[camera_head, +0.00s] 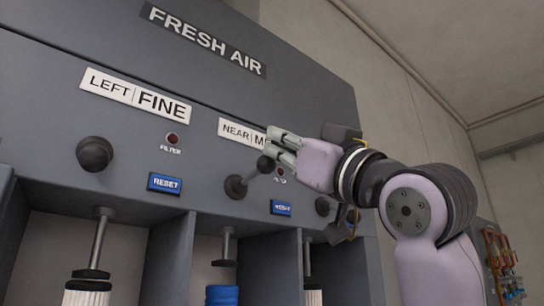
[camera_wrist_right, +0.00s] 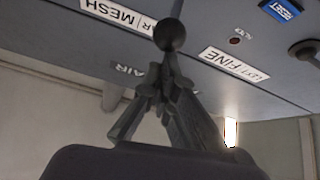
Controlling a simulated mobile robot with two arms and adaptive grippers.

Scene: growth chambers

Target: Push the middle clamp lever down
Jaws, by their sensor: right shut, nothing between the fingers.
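The middle clamp lever (camera_head: 236,187) sits on the dark grey panel below the NEAR label. My left gripper is not in view.
The left lever's round knob (camera_head: 95,153) stands out from the panel. The right lever (camera_head: 325,206) is partly hidden near my arm. Blue RESET buttons (camera_head: 165,183) sit on the panel.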

